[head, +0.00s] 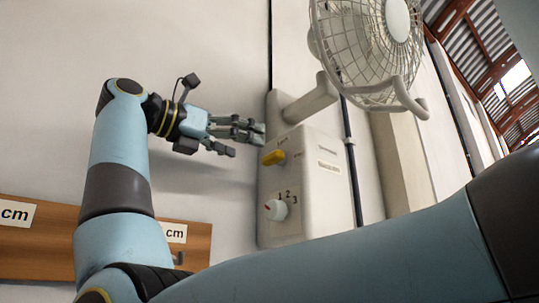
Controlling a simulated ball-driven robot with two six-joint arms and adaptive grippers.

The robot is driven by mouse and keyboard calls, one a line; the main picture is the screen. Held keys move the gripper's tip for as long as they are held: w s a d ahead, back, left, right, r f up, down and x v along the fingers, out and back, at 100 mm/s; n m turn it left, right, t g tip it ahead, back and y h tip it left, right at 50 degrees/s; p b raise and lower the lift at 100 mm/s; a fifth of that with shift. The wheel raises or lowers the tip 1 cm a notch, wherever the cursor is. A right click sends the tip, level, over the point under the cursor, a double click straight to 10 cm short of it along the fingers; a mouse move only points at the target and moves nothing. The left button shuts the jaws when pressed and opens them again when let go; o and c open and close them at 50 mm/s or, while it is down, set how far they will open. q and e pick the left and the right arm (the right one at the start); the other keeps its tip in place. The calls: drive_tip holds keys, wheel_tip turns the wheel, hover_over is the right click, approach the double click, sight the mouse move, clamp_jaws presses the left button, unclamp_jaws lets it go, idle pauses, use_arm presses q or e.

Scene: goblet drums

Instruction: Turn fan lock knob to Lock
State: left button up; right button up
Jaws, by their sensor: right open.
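The fan unit is a pale wall-mounted box (325,215) with a fan head above it. A yellow knob (273,157), which looks like the fan lock knob, sticks out of its front and points left, slightly down. Small lettering by the knob is too small to read surely. My right gripper (248,143) is open and empty, just left of and slightly above the yellow knob. Its upper fingers reach the box's left edge in the picture; I cannot tell whether they touch it. The lower finger is apart from the knob. My left gripper is out of view.
A white dial (275,209) with a red mark and the numbers 1, 2, 3 sits below the yellow knob. The caged fan (365,45) hangs above the box on a thick arm. A wooden board (40,240) with "cm" labels is at lower left.

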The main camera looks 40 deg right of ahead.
sight(269, 153)
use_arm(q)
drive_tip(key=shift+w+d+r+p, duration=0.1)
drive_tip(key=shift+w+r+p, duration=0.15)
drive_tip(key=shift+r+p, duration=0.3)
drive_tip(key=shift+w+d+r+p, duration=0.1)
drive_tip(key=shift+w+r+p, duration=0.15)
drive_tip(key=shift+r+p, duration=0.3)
use_arm(e)
drive_tip(key=shift+s+d, duration=0.2)
drive_tip(key=shift+d, duration=1.95)
drive_tip(key=shift+s+d, duration=0.15)
drive_tip(key=shift+d, duration=1.95)
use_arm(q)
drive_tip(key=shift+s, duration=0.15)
use_arm(e)
drive_tip(key=shift+c, duration=0.4)
drive_tip(key=c, duration=1.1)
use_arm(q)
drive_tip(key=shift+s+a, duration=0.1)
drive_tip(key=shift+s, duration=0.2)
